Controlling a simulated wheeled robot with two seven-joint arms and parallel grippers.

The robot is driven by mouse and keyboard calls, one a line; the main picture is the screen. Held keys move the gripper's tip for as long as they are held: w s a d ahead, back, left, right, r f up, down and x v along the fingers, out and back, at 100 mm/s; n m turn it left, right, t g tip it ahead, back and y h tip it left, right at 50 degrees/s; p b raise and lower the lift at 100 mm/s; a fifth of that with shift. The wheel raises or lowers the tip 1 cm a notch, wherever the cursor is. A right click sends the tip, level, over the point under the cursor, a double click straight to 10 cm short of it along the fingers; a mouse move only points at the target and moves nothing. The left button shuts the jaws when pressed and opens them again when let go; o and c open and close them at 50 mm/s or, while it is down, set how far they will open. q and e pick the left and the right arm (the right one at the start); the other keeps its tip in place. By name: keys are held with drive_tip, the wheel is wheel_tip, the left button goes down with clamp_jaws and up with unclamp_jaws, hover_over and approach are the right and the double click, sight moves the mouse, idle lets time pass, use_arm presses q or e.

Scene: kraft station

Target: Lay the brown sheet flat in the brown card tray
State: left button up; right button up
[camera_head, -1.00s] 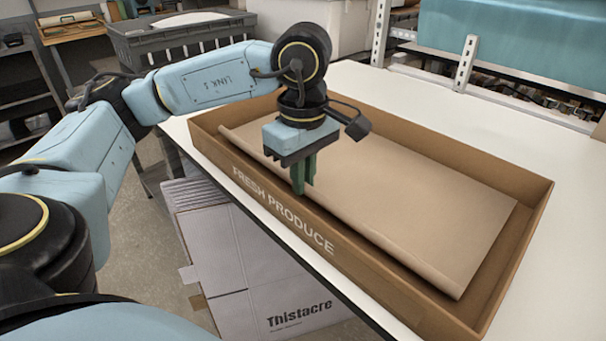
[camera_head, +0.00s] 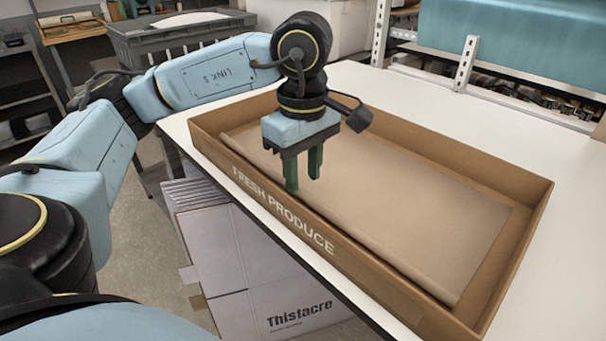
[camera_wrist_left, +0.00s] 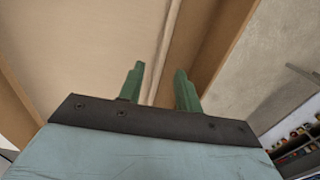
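The brown sheet (camera_head: 400,205) lies inside the brown card tray (camera_head: 518,262), which is marked FRESH PRODUCE on its near wall. The sheet covers most of the tray floor and looks nearly flat. Its near long edge seems slightly curled. My left gripper (camera_head: 303,185) is above the tray's near side, towards its left end, with its green fingers pointing down. The fingers are apart with nothing between them. In the left wrist view the open fingers (camera_wrist_left: 159,82) show the sheet (camera_wrist_left: 95,45) and the tray wall (camera_wrist_left: 215,50) beyond them. My right gripper is not in view.
The tray stands on a white table (camera_head: 570,200), with bare tabletop to its right and behind. A white Thistacre carton (camera_head: 255,270) is below the table's near edge. A grey crate (camera_head: 180,40) and a metal upright (camera_head: 466,62) stand behind.

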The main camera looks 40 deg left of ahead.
use_arm(q)
wheel_tip(320, 180, up, 12)
drive_tip(key=p, duration=0.4)
drive_tip(key=shift+f, duration=0.1)
